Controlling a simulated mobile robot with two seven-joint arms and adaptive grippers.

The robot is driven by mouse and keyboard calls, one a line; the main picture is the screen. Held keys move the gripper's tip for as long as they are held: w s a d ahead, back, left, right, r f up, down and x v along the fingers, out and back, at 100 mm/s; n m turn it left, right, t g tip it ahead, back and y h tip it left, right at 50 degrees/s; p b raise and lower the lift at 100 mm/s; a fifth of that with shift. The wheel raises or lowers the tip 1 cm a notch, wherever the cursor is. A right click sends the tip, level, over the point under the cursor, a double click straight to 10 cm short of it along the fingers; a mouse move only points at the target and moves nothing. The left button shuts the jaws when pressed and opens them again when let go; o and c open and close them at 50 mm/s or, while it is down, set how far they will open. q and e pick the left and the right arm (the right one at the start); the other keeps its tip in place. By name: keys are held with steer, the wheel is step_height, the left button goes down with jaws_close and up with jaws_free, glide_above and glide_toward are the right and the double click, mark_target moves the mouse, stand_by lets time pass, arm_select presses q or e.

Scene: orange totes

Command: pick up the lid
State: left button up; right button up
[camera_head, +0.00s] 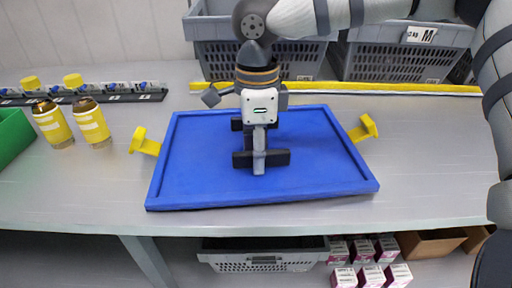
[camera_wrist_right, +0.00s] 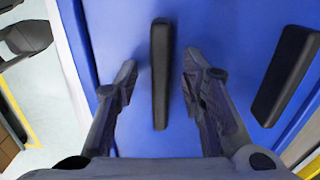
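A blue rectangular lid (camera_head: 200,169) lies flat on the grey table. It has a yellow piece at its left side (camera_head: 145,142) and one at its right side (camera_head: 364,129). Two black bar handles stand on its top. My right gripper (camera_head: 259,168) points down over the lid's middle. In the right wrist view, my right gripper (camera_wrist_right: 158,66) is open, with a finger on each side of one black bar (camera_wrist_right: 160,95). Gaps show between the fingers and the bar. The other black bar (camera_wrist_right: 286,76) is to the right. My left gripper is not in view.
Two brown bottles with yellow labels (camera_head: 91,122) stand left of the lid, near a green bin (camera_head: 12,137). Grey crates (camera_head: 408,62) stand behind a yellow strip (camera_head: 398,88) at the back. Small boxes (camera_head: 370,275) sit below the table. The table right of the lid is clear.

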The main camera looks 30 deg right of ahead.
steer(key=shift+r, duration=0.1)
jaws_close()
